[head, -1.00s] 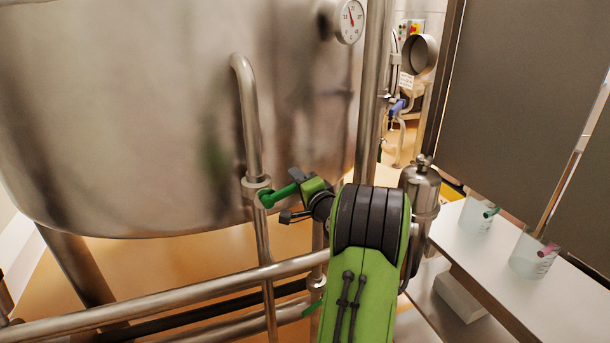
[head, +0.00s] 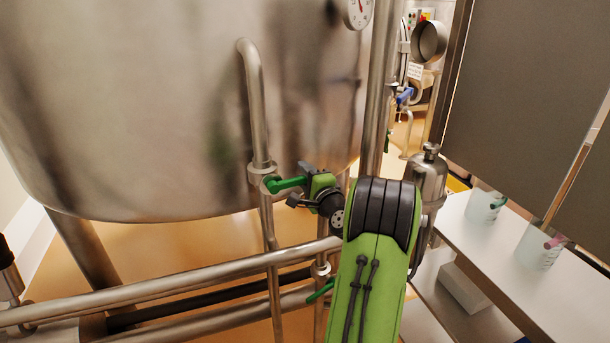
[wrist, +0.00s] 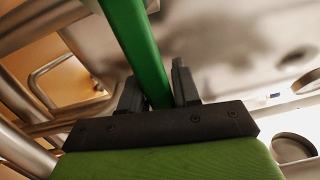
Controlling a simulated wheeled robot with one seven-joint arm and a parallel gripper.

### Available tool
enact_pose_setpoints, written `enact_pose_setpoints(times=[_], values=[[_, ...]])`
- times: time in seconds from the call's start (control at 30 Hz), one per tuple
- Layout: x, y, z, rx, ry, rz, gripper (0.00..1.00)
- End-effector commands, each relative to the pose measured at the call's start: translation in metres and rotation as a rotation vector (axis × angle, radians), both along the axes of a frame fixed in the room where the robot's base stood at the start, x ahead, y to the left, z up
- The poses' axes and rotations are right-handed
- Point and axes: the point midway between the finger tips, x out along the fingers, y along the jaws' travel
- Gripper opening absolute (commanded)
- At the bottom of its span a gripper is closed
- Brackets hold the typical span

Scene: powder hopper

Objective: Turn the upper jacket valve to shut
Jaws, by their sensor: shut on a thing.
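The upper jacket valve's green lever (head: 285,184) sits on the thin vertical steel pipe beside the tank. It points right from the pipe, nearly level in the head view. My gripper (head: 301,185) is at the lever's outer end, with one dark finger above it and one below. In the wrist view the lever (wrist: 138,45) runs down between the two fingers of my gripper (wrist: 157,92), which is shut on it. The lever's outer tip is hidden by the gripper.
A lower green lever (head: 320,291) is close under my forearm. The steel tank (head: 150,110) stands behind the valve, and a thick horizontal pipe (head: 170,286) crosses below. A steel canister (head: 428,175) and a white shelf (head: 480,230) with beakers are at right.

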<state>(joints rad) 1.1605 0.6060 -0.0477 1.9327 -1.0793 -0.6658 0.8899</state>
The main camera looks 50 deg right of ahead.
Motion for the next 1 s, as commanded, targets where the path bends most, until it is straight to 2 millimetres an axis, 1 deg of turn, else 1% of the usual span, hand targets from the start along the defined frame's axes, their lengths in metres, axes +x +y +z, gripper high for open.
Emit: enact_pose_setpoints(times=[0.03, 0.23, 0.27, 0.3, 0.37, 0.57, 0.67, 0.77, 1.0], values=[[-0.003, -0.001, -0.019, 0.031, 0.034, -0.003, 0.00], [-0.003, -0.001, -0.019, 0.030, 0.034, -0.003, 0.00], [-0.003, -0.001, -0.019, 0.030, 0.034, -0.003, 0.34], [-0.003, -0.001, -0.019, 0.030, 0.034, -0.003, 0.40], [-0.003, -0.001, -0.019, 0.029, 0.035, -0.003, 0.49], [-0.003, -0.001, -0.017, 0.026, 0.033, -0.004, 0.49], [-0.008, 0.000, -0.018, 0.026, 0.033, -0.006, 0.49], [-0.025, 0.008, -0.018, 0.027, 0.031, -0.008, 0.49], [-0.086, 0.037, -0.019, 0.025, 0.028, -0.009, 0.49]])
